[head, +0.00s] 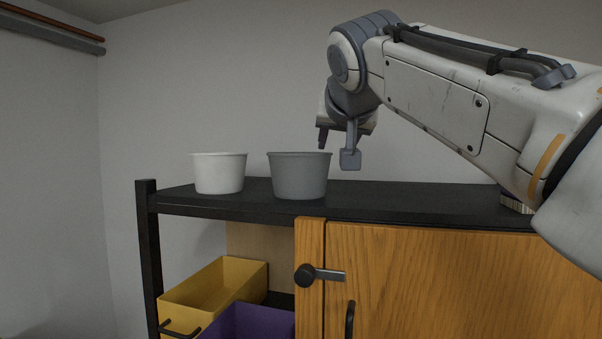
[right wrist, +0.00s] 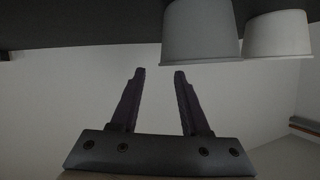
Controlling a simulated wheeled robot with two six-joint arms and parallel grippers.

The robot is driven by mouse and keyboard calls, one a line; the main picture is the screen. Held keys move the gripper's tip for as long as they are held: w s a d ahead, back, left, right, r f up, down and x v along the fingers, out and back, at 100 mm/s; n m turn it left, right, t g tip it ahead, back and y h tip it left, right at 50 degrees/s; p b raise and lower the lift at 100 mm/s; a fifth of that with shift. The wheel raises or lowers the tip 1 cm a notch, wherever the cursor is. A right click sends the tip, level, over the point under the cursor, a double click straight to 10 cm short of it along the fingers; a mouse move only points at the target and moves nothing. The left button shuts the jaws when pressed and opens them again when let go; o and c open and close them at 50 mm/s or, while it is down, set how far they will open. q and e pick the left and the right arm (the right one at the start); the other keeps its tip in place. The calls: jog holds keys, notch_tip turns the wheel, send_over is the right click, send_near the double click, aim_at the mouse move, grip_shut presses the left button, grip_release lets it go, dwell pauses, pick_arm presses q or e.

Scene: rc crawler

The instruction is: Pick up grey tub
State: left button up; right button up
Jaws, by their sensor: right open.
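The grey tub (head: 299,178) stands upright on the black top shelf, just right of a white tub. My right gripper (head: 336,150) is open and empty, above and slightly right of the grey tub, near its rim and apart from it. In the right wrist view the grey tub (right wrist: 200,32) appears upside down at the top, beyond and right of the open fingers (right wrist: 159,72). Nothing is between the fingers. My left gripper is not in view.
The white tub (head: 219,174) stands close to the grey tub's left and also shows in the right wrist view (right wrist: 277,35). Below are a wooden cabinet door (head: 450,285), a yellow bin (head: 215,288) and a purple bin (head: 250,322).

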aim_at(329, 155)
jog(key=p+x, duration=0.1)
jog(key=x, duration=0.1)
jog(key=p+x, duration=0.1)
jog(key=x, duration=0.1)
jog(key=p+x, duration=0.1)
jog(key=x, duration=0.2)
jog(key=shift+a+r+p, duration=0.2)
jog(key=shift+a+p, duration=0.15)
jog(key=shift+p, duration=0.05)
jog(key=shift+w+f, duration=0.25)
grip_shut()
